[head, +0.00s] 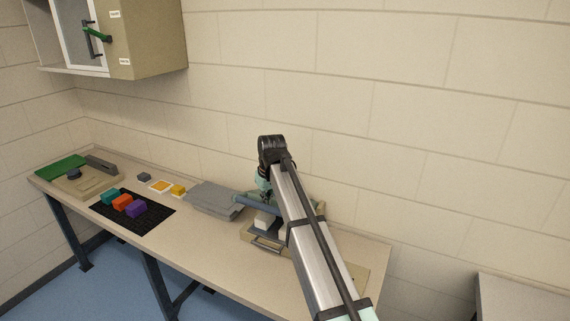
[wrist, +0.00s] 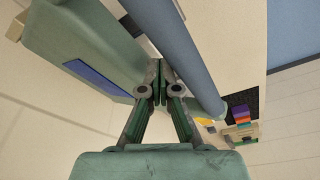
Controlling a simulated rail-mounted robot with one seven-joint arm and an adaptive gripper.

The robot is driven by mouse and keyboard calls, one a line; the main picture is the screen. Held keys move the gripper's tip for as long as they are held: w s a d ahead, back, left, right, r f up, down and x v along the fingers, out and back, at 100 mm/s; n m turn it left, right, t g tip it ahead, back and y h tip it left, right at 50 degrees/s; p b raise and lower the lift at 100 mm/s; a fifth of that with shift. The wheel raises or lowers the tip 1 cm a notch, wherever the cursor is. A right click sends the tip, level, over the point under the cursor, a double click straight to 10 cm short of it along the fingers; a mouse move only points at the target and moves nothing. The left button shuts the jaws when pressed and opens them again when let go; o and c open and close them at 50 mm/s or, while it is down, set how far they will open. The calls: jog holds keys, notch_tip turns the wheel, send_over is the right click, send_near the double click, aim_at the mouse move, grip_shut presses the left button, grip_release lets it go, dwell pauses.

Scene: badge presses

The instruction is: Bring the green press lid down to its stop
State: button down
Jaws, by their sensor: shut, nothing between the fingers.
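The green press lid (head: 60,167) shows at the far left of the bench in the head view, swung open to the left of its beige press base (head: 88,184). A dark round part (head: 74,174) and a grey bar (head: 101,165) are on or beside that base. My gripper (wrist: 160,76) is shut and empty in the wrist view, its fingertips together beside a blue-grey bar (wrist: 178,52). In the head view my arm hides most of the gripper, which is over the right part of the bench, well away from the green lid.
A second press (head: 262,243) is under my arm, with a grey plate (head: 213,199) to its left. A black mat (head: 153,217) holds teal, orange and purple blocks. Yellow pieces (head: 178,190) lie behind it. A wall cabinet (head: 150,40) hangs above the left end.

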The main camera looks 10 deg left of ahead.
jog(key=shift+f, duration=0.15)
jog(key=f, duration=0.1)
jog(key=s+f, duration=0.1)
jog(key=f+b, duration=0.1)
jog(key=shift+s+a+f, duration=0.35)
jog(key=shift+s, duration=0.05)
dwell(0.4)
dwell(0.4)
jog(key=shift+r+p, duration=2.15)
jog(key=shift+r, duration=1.4)
